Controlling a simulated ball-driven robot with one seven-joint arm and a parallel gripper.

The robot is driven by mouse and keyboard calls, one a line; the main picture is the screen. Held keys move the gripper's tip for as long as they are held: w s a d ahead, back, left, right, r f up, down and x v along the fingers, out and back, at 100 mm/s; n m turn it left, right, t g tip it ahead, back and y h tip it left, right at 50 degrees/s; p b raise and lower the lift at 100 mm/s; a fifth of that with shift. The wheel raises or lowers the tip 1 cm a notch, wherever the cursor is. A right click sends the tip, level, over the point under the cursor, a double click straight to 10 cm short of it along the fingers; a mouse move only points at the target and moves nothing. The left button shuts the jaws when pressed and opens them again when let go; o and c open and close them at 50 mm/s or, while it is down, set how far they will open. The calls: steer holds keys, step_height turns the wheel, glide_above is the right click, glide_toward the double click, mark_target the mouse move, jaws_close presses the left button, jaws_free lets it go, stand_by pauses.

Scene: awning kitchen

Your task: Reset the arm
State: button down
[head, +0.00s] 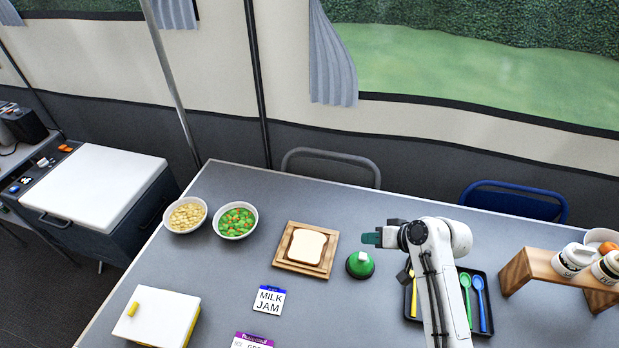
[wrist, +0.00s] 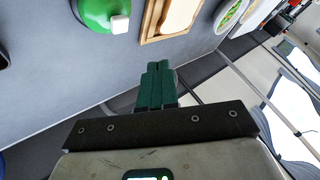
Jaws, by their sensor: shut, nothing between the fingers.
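My gripper (head: 372,239) is above the table (head: 200,260), pointing left in the head view, at the end of my white arm. Its green fingers are closed together and empty, as the wrist view (wrist: 156,85) also shows. A green bell-shaped object (head: 360,265) stands on the table just below the fingertips in the head view. It also shows at the top left of the wrist view (wrist: 95,12). The fingers look apart from it.
A slice of bread (head: 306,246) lies on a wooden board (head: 290,266). Two bowls (head: 187,214) (head: 235,220) hold food. A black tray (head: 487,290) with coloured spoons lies under my arm. A wooden stand (head: 530,266) holds jars at right. Label cards (head: 268,299) and a white-yellow box (head: 160,318) are in front.

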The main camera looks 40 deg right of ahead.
steer(key=s+a+n+g+h, duration=0.1)
steer(key=s+a+g, duration=0.3)
steer(key=s, duration=0.5)
steer(key=s+a+n+g+h, duration=0.1)
steer(key=s+a+n+g, duration=0.3)
steer(key=s+a, duration=0.5)
steer(key=shift+s+a+f+b, duration=0.25)
steer(key=shift+s+f+b, duration=0.2)
steer(key=shift+s, duration=0.1)
